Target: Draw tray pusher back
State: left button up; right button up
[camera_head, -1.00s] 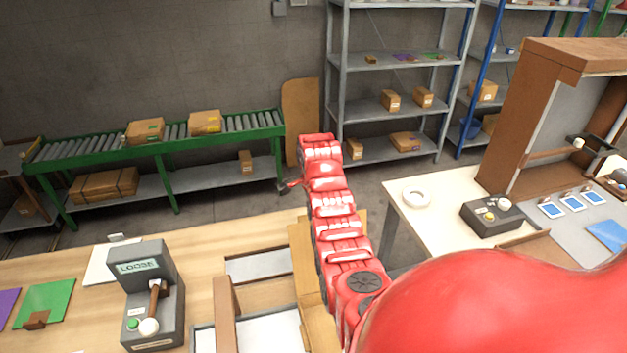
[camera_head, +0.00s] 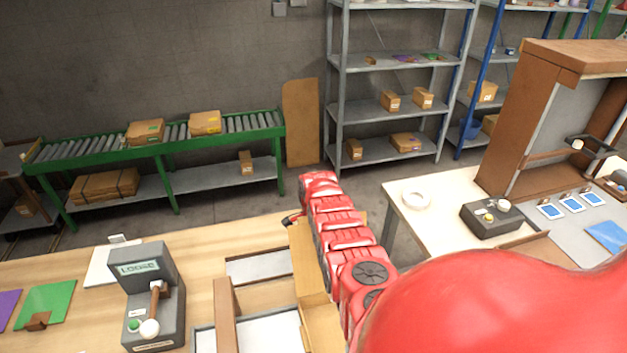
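A brown bar with a pale knob (camera_head: 577,144) at its right end runs across the wooden cabinet (camera_head: 545,95) at the right; it may be the tray pusher, but I cannot be sure. A dark and white device that looks like my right gripper (camera_head: 590,148) is beside the knob at the right edge; its fingers are too small to read, and I cannot tell whether it touches the knob.
A grey lever box (camera_head: 148,295) and a green mat (camera_head: 45,303) are on the wooden bench (camera_head: 200,250). A dark control box (camera_head: 490,218), a white ring (camera_head: 416,200) and blue cards (camera_head: 571,204) are on the right table (camera_head: 440,190). Shelves and a conveyor stand behind.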

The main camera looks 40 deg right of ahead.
grip_shut()
dwell(0.4)
dwell(1.1)
